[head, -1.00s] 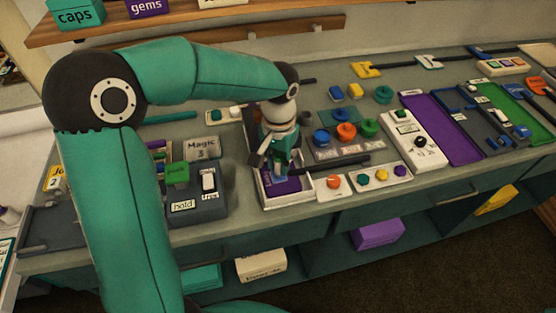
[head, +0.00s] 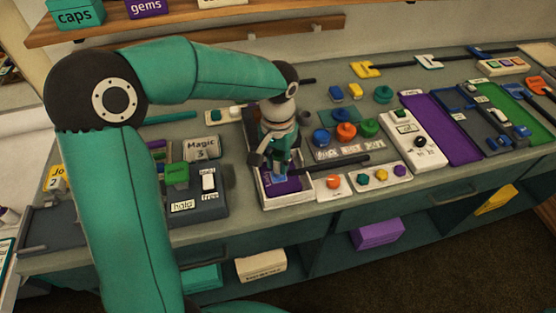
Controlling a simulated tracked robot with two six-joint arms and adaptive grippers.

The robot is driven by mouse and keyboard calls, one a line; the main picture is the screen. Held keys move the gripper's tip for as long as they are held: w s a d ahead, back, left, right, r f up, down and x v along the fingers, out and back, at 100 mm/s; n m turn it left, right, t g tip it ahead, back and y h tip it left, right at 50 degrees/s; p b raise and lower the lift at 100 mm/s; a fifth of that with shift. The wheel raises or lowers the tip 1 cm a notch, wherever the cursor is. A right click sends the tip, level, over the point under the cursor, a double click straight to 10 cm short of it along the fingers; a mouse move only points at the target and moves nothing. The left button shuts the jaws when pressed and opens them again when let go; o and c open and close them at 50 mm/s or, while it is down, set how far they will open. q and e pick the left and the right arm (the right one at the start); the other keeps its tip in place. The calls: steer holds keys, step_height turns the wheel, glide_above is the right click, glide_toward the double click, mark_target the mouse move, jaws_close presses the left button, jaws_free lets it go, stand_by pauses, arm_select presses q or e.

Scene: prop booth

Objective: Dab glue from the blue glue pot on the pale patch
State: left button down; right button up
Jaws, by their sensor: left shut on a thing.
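My left gripper (head: 272,160) points down over a pale-walled tray (head: 290,198) with a purple inside, near the middle of the bench. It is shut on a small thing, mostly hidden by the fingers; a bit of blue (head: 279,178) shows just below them. Whether that blue bit touches the tray floor I cannot tell. The blue glue pot (head: 321,138) looks like a round blue thing on a grey labelled mat, right of the gripper, apart from it. The pale patch cannot be made out for certain. My right gripper is not in view.
An orange pot (head: 346,131) and a green pot (head: 369,128) stand beside the blue one. A dark bar (head: 345,162) lies in front of them. A grey box (head: 197,202) with a green block and a white switch is left of the tray.

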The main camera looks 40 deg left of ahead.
arm_select(q)
steer(key=shift+s+d, duration=0.15)
steer(key=shift+d, duration=0.05)
steer(key=shift+s+d, duration=0.2)
steer(key=shift+d, duration=0.05)
steer(key=shift+w+a, duration=0.2)
steer(key=shift+a, duration=0.05)
steer(key=shift+r, duration=0.15)
stand_by(0.3)
steer(key=shift+r+p, duration=2.65)
steer(key=shift+r, duration=0.7)
